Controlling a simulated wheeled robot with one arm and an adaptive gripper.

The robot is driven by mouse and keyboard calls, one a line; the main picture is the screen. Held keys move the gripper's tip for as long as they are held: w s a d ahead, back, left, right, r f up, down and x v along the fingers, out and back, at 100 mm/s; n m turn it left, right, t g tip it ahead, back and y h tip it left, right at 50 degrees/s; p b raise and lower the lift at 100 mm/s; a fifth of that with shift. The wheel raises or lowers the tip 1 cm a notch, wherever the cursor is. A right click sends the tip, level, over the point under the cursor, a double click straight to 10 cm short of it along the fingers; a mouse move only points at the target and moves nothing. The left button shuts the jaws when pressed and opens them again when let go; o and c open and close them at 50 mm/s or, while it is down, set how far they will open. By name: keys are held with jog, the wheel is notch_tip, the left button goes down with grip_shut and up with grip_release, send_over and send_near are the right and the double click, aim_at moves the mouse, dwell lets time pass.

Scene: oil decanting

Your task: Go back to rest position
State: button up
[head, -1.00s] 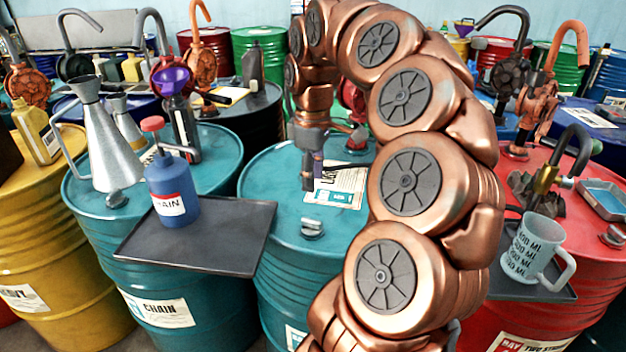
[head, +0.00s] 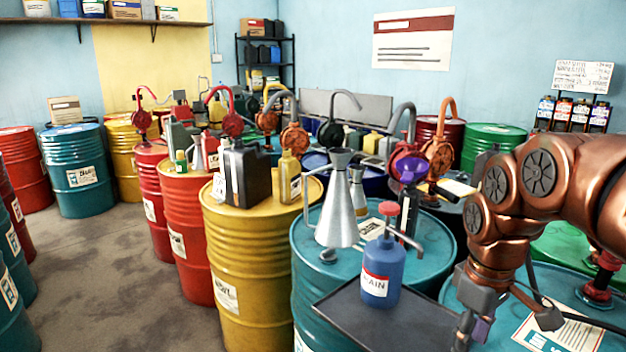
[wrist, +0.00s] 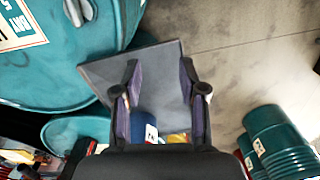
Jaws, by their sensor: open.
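My gripper (head: 472,328) hangs at the lower right of the head view, to the right of the dark tray. In the wrist view my gripper (wrist: 159,65) has its two fingers apart, with nothing held between the tips. A blue pump bottle (head: 382,272) with a red knob and a "...AIN" label stands upright on the dark tray (head: 385,330) at the front of a teal drum. In the wrist view the tray (wrist: 110,72) shows beyond the fingers, and part of the blue bottle (wrist: 143,128) shows low between them, mostly hidden.
A metal funnel can (head: 337,222) stands on the teal drum (head: 310,250). A yellow drum (head: 250,265) holds a black canister (head: 247,172) and a yellow bottle (head: 287,180). Orange and red drums stand farther left. Bare floor (head: 110,265) is open at left.

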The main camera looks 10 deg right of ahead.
jog(key=s+a+f+m+p, duration=0.1)
jog(key=s+a+f+m, duration=0.1)
jog(key=s+a, duration=0.4)
jog(key=s+a+f+m+g+p, duration=0.1)
jog(key=s+a+f+m+p, duration=0.1)
jog(key=s+a+f, duration=0.2)
jog(key=s+a, duration=0.3)
jog(key=s, duration=0.2)
jog(key=shift+s+m+g+p, duration=0.3)
jog(key=shift+s, duration=0.05)
